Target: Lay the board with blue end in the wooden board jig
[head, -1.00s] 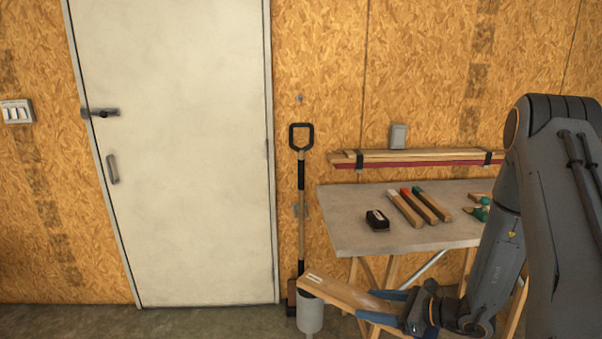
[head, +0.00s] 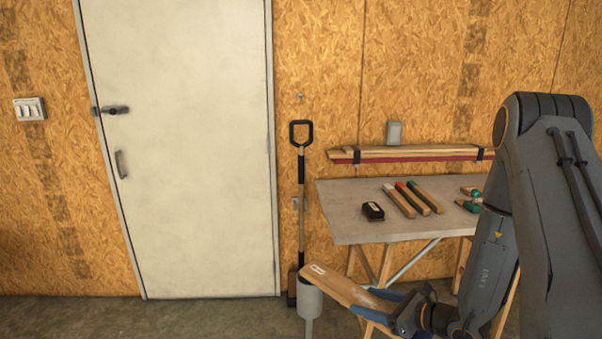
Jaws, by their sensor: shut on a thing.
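My gripper (head: 370,303), with blue fingers, is shut on a wooden board (head: 340,287) at the bottom of the head view. The board points up and left, away from the fingers, with a small white mark near its far end. No blue end can be told on it; its near part is hidden by the fingers. It is held in front of the workbench, clear of its top. I cannot make out a wooden board jig in this view.
A workbench (head: 345,222) stands by the wall. On it lie boards with a white end (head: 400,201), a red end (head: 412,198) and a green end (head: 426,196), a black object (head: 373,211) and green-handled tools (head: 468,206). A shovel (head: 301,210) leans beside a white door (head: 180,150).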

